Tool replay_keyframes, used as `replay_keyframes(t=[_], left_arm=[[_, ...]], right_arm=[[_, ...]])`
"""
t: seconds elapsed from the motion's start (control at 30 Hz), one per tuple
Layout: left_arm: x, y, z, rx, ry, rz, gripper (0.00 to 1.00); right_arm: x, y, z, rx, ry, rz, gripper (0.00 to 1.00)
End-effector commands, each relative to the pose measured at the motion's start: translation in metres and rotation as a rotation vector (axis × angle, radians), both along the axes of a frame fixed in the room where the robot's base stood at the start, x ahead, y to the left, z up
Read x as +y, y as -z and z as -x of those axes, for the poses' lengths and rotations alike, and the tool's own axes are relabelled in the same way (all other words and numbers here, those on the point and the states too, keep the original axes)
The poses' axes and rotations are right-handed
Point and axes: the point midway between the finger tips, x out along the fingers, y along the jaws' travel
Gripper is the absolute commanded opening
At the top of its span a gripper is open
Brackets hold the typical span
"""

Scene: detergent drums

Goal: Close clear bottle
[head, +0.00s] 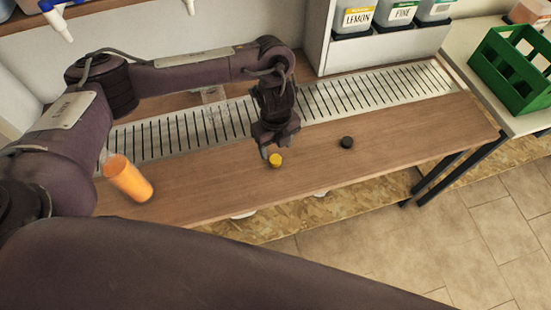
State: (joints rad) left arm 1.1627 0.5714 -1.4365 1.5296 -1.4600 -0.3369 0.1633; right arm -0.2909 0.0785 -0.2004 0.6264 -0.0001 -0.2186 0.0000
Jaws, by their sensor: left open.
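My left gripper (271,148) is open and points down over the wooden counter. A small yellow cap (275,160) sits at its fingertips; I cannot tell whether the fingers touch it. A black cap (347,142) lies on the counter to the right, apart from the gripper. An orange bottle (130,180) is on the counter at the left, beside my left arm, and looks tilted in this view. My right gripper is not in view.
A slotted metal drain strip (310,102) runs along the back of the wooden counter (400,135). Labelled containers (357,18) stand on a shelf behind it. A green crate (515,70) is on the right-hand table. The counter right of the black cap is free.

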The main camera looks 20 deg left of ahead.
Motion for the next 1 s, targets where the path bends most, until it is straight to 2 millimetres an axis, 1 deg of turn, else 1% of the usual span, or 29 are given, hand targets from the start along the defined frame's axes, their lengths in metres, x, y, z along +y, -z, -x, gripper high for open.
replay_keyframes(t=[0.2, 0.33, 0.43, 0.73, 0.77, 1.0], left_arm=[[0.0, 0.035, 0.004, 0.006, -0.002, 0.001, 0.57], [0.0, 0.048, 0.003, 0.004, -0.001, -0.001, 0.57], [0.0, 0.051, 0.002, 0.002, -0.001, -0.001, 0.57], [0.0, 0.051, 0.002, 0.001, 0.0, -0.001, 0.57], [0.0, 0.051, 0.002, 0.001, 0.0, -0.001, 0.55], [0.0, 0.051, 0.002, 0.001, 0.0, -0.001, 0.24]], right_arm=[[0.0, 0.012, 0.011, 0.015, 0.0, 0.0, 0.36], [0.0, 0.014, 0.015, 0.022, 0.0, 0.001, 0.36], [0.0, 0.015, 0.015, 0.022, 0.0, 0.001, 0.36], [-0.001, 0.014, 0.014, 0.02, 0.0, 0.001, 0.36], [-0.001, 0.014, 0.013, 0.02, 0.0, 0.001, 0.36], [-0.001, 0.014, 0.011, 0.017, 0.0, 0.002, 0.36]])
